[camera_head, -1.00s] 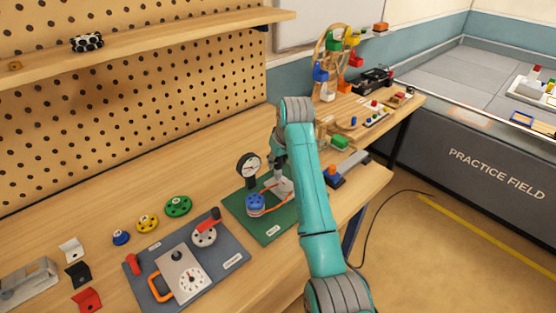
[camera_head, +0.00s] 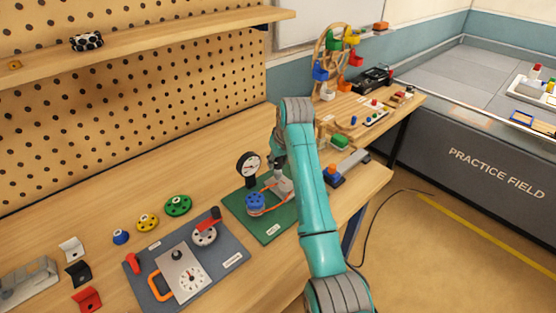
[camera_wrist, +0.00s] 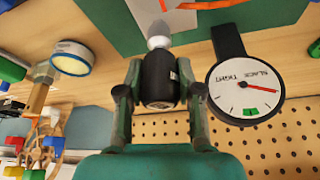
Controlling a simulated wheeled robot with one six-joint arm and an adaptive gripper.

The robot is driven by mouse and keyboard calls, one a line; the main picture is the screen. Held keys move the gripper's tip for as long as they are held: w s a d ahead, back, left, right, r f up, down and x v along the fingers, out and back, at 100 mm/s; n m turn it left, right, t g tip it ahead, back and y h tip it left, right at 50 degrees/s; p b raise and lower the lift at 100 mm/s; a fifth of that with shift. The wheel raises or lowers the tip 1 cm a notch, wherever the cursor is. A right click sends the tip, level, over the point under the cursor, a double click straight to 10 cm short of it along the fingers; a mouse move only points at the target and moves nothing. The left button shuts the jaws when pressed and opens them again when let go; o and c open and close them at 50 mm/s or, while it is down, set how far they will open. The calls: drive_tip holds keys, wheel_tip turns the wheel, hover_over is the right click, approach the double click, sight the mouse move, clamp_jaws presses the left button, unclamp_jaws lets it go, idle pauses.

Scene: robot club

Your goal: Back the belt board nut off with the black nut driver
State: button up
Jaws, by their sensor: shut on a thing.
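My gripper (camera_wrist: 158,95) is shut on the black nut driver (camera_wrist: 158,78), one finger on each side of its handle. The driver's pale metal socket end (camera_wrist: 158,42) points toward the green belt board (camera_wrist: 205,28). In the head view the board (camera_head: 262,234) carries a blue pulley (camera_head: 255,203), an orange belt (camera_head: 276,208) and a black dial gauge (camera_head: 248,165). The nut is not visible; whether the socket sits on it I cannot tell. The gauge face (camera_wrist: 240,100), marked SLACK and TIGHT, has a red needle and a small green zone.
A grey board (camera_head: 228,262) with an orange-handled dial unit lies left of the belt board. Several coloured wheels (camera_head: 178,205) and brackets (camera_head: 86,299) lie farther left. A pegboard (camera_head: 130,110) stands behind. A ball-run tower (camera_head: 330,70) stands at the back right.

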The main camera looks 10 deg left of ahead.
drive_tip(key=shift+f, duration=0.4)
idle(0.9)
drive_tip(key=o, duration=1.1)
